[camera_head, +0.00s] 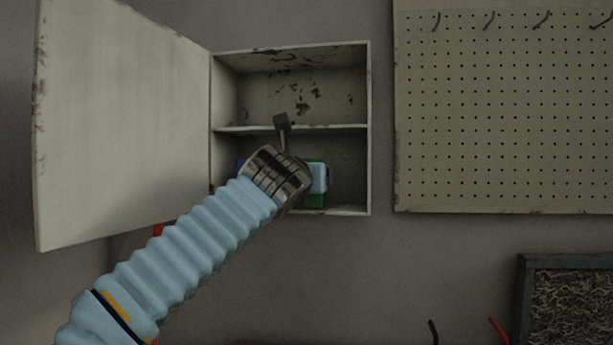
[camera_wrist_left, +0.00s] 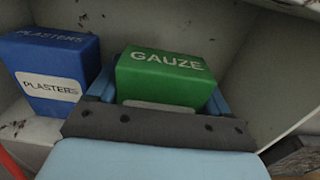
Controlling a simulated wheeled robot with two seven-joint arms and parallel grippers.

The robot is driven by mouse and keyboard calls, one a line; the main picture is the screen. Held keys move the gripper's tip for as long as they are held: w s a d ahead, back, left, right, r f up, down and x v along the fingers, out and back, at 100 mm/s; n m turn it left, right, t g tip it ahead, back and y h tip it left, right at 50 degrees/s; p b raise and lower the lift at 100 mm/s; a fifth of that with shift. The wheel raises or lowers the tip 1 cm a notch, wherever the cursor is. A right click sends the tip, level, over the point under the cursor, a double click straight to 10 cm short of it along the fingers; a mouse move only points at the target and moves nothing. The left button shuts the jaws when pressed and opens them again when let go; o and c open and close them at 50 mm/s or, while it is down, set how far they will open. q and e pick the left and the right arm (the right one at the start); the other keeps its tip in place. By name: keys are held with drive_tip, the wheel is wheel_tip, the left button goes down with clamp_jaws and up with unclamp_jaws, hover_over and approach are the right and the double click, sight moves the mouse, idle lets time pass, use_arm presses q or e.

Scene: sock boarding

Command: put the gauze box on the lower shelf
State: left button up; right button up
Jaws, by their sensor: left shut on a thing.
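The green gauze box (camera_head: 315,201) is in the lower compartment of the open wall cabinet, mostly hidden behind my gripper in the head view. Its top and lettering show in the left wrist view (camera_wrist_left: 165,75). My left gripper (camera_head: 318,178) is shut on it, with one light blue finger on each side. The box's base is close to the lower shelf (camera_head: 347,211); I cannot tell whether it touches. My right gripper is not in view.
A blue plasters box (camera_wrist_left: 60,68) stands to the left of the gauze box in the same compartment. The upper shelf (camera_head: 345,127) is empty. The cabinet door (camera_head: 125,120) hangs open on the left. A pegboard (camera_head: 500,110) is on the right.

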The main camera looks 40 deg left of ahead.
use_arm(q)
drive_tip(key=shift+f, duration=0.2)
drive_tip(key=o, duration=1)
drive_tip(key=shift+r, duration=0.3)
drive_tip(key=shift+s+d+f, duration=0.1)
drive_tip(key=shift+s+d, duration=0.05)
drive_tip(key=shift+s, duration=0.2)
drive_tip(key=b+v, duration=0.2)
drive_tip(key=v, duration=0.9)
drive_tip(key=shift+s, duration=0.15)
